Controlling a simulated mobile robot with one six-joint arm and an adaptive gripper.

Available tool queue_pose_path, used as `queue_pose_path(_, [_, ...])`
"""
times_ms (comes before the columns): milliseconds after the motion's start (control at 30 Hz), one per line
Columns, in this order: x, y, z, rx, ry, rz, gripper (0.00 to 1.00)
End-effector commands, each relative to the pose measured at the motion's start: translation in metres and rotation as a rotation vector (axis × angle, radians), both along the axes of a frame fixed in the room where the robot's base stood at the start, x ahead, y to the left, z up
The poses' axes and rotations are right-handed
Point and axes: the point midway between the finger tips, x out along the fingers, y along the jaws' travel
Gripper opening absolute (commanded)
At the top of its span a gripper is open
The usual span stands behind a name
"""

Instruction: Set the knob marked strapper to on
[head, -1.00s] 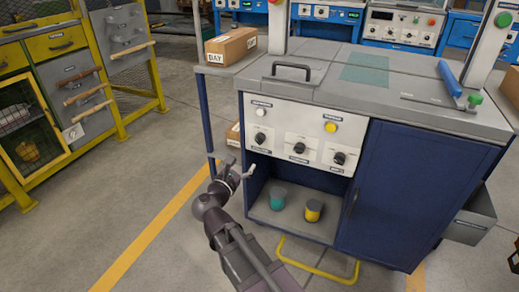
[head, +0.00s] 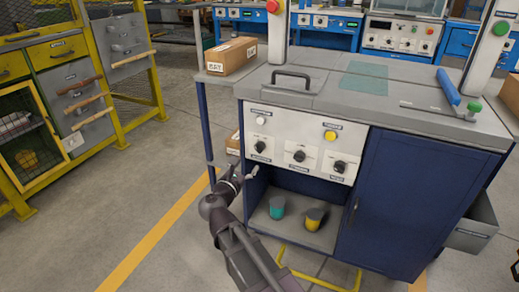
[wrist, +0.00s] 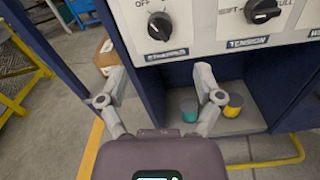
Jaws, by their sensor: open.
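The machine's white panel (head: 320,137) carries a row of 3 black knobs. The left knob (head: 260,146) has a label under it that seems to read strapper; it also shows at the top of the wrist view (wrist: 159,26), its ridge slanted. The middle knob (head: 299,156) is labelled tension in the wrist view (wrist: 263,11). The right knob (head: 340,167) has a label too small to read. My gripper (head: 243,177) is open and empty, below and left of the left knob, apart from the panel. In the wrist view its two fingers (wrist: 158,88) point up below that knob.
A white button (head: 261,120) and a yellow button (head: 330,136) sit above the knobs. A teal cylinder (head: 277,207) and a yellow one (head: 314,219) stand in the open bay below. A blue leg (head: 206,130) stands left, and a yellow rail (head: 320,277) is low in front.

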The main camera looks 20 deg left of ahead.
Motion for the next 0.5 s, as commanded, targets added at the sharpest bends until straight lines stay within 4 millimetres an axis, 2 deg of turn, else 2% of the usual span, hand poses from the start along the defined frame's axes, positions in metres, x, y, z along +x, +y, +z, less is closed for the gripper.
queue_pose_path(100, [0.020, 0.000, 0.000, 0.000, 0.000, -0.002, 0.84])
queue_pose_path(500, [0.079, -0.005, 0.000, 0.000, 0.000, 0.000, 0.84])
